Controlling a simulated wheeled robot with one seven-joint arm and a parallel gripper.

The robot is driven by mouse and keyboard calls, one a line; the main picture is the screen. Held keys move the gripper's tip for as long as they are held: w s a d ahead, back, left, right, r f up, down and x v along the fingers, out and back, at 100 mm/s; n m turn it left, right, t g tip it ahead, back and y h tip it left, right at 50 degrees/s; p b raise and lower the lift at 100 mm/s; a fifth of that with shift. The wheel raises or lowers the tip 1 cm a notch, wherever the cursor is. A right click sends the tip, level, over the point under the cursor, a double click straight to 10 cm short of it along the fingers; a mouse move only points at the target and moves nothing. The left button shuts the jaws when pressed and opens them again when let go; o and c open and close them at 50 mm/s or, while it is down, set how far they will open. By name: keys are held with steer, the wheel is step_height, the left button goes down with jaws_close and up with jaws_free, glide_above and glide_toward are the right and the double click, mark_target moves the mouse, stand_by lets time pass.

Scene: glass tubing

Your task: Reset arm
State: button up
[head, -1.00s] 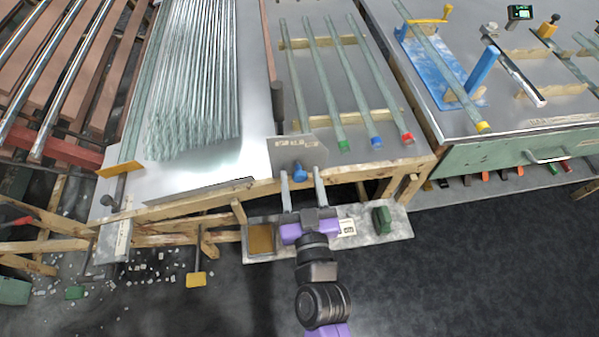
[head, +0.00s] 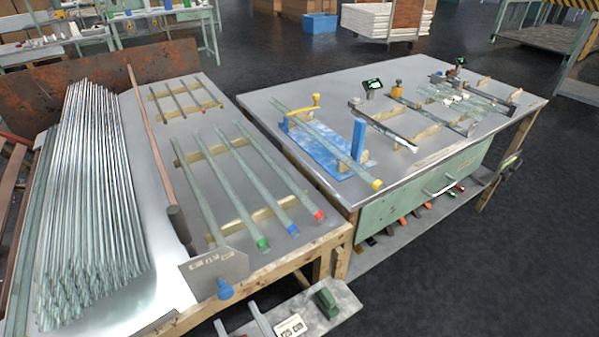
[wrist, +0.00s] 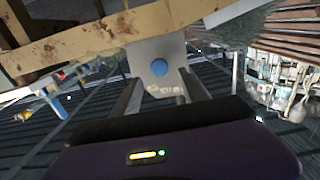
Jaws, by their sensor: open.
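My gripper (head: 258,319) shows at the bottom edge of the head view, with only its two grey fingers in sight. In the wrist view my gripper (wrist: 155,92) has its fingers apart, with nothing held between them. Beyond the fingers is a grey plate (head: 214,273) with a blue knob (head: 224,289) at the front edge of the left bench. The plate (wrist: 158,50) and the blue knob (wrist: 159,67) also show in the wrist view, the knob lined up between the fingers but apart from them. The rest of my arm is out of the head view.
Glass tubes (head: 90,190) lie bundled on the left bench (head: 165,295). Tubes with green, blue and red ends (head: 262,180) rest on wooden strips. The right bench (head: 345,92) holds a blue jig (head: 325,150) with a yellow-ended tube. Dark floor (head: 450,280) is clear at the lower right.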

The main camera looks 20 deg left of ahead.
steer(key=s+d+r+m+t+h+p, duration=0.1)
steer(key=s+d+r+m+t+h, duration=0.1)
steer(key=d, duration=0.6)
steer(key=s+d+r+m+t+h+p, duration=0.1)
steer(key=s+d+r+m+h, duration=0.1)
steer(key=d, duration=0.6)
steer(key=s+d+r+m+t+h, duration=0.1)
steer(key=s+d+r+t+h, duration=0.15)
steer(key=d, duration=0.45)
steer(key=s+d+r+m+g+h+p, duration=0.1)
steer(key=s+d+m+h, duration=0.1)
steer(key=s+d, duration=0.4)
steer(key=s+d+r+m+g+h+p, duration=0.1)
steer(key=s+d+r+m+h+p, duration=0.1)
steer(key=s+d+h, duration=0.3)
steer(key=s+d+m, duration=0.1)
steer(key=d, duration=0.3)
steer(key=shift+s+d+r, duration=0.2)
steer(key=shift+s+r, duration=0.05)
